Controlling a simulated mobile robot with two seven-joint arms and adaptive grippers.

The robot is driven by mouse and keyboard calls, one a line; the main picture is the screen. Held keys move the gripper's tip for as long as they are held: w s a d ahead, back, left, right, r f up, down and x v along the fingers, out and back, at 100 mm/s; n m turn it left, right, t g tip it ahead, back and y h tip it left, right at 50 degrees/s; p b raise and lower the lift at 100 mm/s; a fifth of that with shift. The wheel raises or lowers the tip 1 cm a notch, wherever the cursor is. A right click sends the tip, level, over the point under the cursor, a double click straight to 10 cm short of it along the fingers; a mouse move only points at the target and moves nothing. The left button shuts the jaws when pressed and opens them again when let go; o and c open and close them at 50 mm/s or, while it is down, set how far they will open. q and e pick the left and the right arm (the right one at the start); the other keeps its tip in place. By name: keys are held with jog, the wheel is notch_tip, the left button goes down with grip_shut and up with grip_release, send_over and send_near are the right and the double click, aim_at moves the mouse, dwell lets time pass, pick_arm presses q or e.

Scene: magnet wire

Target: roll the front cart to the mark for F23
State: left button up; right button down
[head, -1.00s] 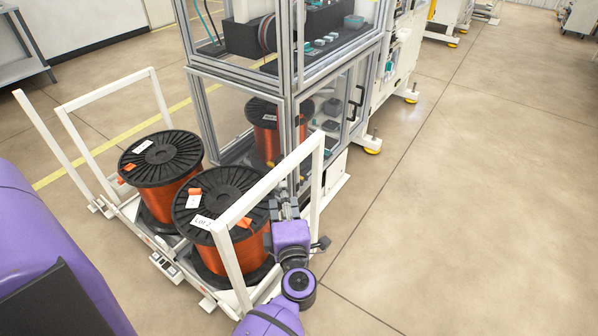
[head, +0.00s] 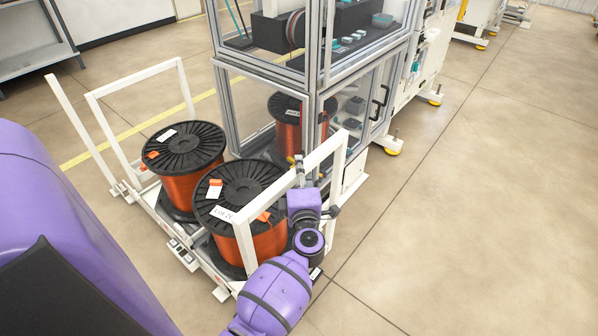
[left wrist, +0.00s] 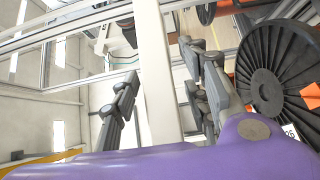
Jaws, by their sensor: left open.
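A low white cart (head: 222,292) with upright tube frames carries copper-wire spools with black flanges. The nearer spool (head: 238,190) has a white lot label; another spool (head: 183,150) stands behind it to the left. My left gripper (head: 301,172) is at the top bar of the cart's right-hand frame (head: 262,192). In the left wrist view, the open fingers of my left gripper (left wrist: 165,88) stand on both sides of the white bar (left wrist: 158,75), with a spool flange (left wrist: 275,80) to the right. Contact with the bar cannot be told. No mark labelled F23 is visible.
A glass-sided machine (head: 318,70) stands right behind the cart, with a third spool (head: 287,115) seen at its lower part. A grey shelf (head: 35,45) is at the far left. A yellow floor line (head: 110,145) runs behind the cart. The floor (head: 480,200) on the right is clear.

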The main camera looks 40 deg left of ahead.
pick_arm(q)
grip_shut()
pick_arm(e)
jog(key=shift+s, duration=0.1)
dwell(0.3)
